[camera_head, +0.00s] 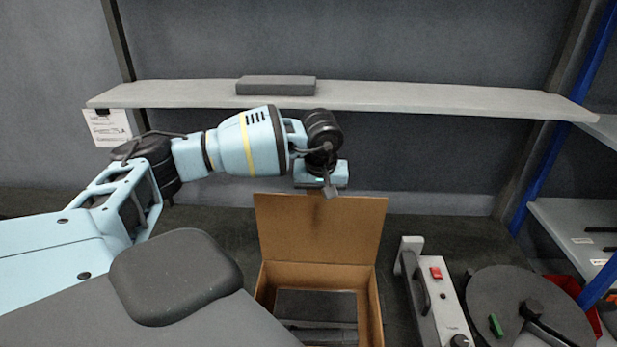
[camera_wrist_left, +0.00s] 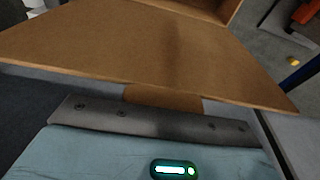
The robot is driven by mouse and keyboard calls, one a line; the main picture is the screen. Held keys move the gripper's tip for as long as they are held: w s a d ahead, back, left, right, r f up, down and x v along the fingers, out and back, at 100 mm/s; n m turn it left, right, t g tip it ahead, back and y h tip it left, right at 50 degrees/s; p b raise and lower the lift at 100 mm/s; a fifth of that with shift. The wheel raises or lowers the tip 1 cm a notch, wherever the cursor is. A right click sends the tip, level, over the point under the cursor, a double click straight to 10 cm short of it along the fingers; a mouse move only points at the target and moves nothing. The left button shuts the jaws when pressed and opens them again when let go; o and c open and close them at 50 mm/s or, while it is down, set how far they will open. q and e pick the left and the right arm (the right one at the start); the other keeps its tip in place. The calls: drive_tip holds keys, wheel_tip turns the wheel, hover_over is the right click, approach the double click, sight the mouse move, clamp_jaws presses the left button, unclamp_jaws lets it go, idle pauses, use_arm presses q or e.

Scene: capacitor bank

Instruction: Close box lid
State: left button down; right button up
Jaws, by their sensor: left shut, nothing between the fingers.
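An open brown cardboard box (camera_head: 376,304) stands on the dark surface at the lower middle of the head view. Its lid (camera_head: 318,228) stands raised at the back edge, nearly upright. Dark flat items (camera_head: 315,305) lie inside the box. My left gripper (camera_head: 330,191) is shut and empty at the top edge of the lid, slightly right of its middle. I cannot tell whether it touches the lid. In the left wrist view the lid (camera_wrist_left: 150,45) fills the upper part, close to the gripper's body. The fingertips cannot be made out there. My right gripper is not in view.
A pale shelf (camera_head: 420,96) with a grey block (camera_head: 275,85) runs behind and above the arm. A device with a red switch (camera_head: 438,287) and a round dark disc (camera_head: 500,310) stand right of the box. A blue post (camera_head: 565,125) rises further right.

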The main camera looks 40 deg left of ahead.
use_arm(q)
drive_tip(key=shift+s+d, duration=0.45)
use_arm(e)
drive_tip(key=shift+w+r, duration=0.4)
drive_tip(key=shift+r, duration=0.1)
use_arm(q)
drive_tip(key=shift+s+d+p, duration=0.3)
drive_tip(key=shift+s+d, duration=0.3)
drive_tip(key=shift+s, duration=0.15)
drive_tip(key=shift+s+d, duration=0.85)
drive_tip(key=shift+s, duration=0.15)
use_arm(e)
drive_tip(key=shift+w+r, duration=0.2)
use_arm(q)
drive_tip(key=shift+s+d, duration=1.45)
drive_tip(key=shift+s, duration=0.25)
